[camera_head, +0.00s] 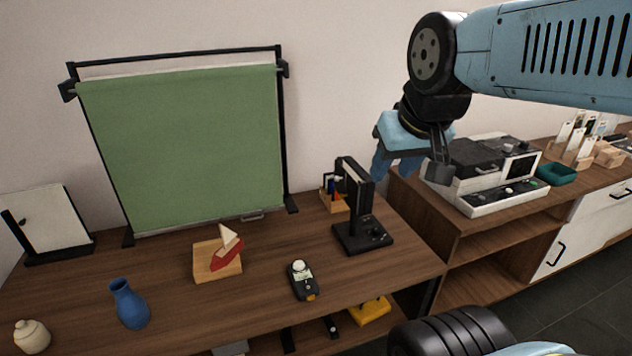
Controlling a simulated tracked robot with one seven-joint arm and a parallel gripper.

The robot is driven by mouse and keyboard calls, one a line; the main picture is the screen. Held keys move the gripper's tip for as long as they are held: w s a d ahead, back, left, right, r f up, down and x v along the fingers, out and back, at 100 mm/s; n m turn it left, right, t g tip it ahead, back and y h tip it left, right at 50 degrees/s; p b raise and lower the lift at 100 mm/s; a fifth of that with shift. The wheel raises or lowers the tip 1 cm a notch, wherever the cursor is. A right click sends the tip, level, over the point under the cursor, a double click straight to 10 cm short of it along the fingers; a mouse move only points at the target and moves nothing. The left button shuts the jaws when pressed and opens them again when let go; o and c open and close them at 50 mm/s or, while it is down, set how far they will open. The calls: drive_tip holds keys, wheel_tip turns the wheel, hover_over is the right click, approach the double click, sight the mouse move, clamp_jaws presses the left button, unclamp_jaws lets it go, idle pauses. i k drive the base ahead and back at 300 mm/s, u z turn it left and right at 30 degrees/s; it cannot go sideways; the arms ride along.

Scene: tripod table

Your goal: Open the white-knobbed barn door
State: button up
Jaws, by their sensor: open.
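I cannot make out a white-knobbed barn door in this view. My gripper (412,165) hangs at the upper right, with its jaws apart and nothing between them. It appears in front of the gap between the desk and the right-hand cabinet. The cabinet's white front (572,240) at the right edge has a black bar handle, not a white knob. A pale upright panel (55,217) in a dark frame stands at the desk's left, with a small dark spot on it.
The wooden desk (180,290) holds a green backdrop on a stand (185,150), a toy boat on a block (218,260), a blue vase (128,303), a cream jar (32,336), a handheld meter (302,281) and a black stand device (360,210). A white machine (490,175) sits on the right cabinet.

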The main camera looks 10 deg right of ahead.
sight(338, 183)
drive_tip(key=z, duration=1.1)
drive_tip(key=i, duration=0.1)
drive_tip(key=u, duration=2.95)
drive_tip(key=k, duration=0.9)
drive_tip(key=z, duration=0.55)
drive_tip(key=i, duration=1)
drive_tip(key=z, duration=0.05)
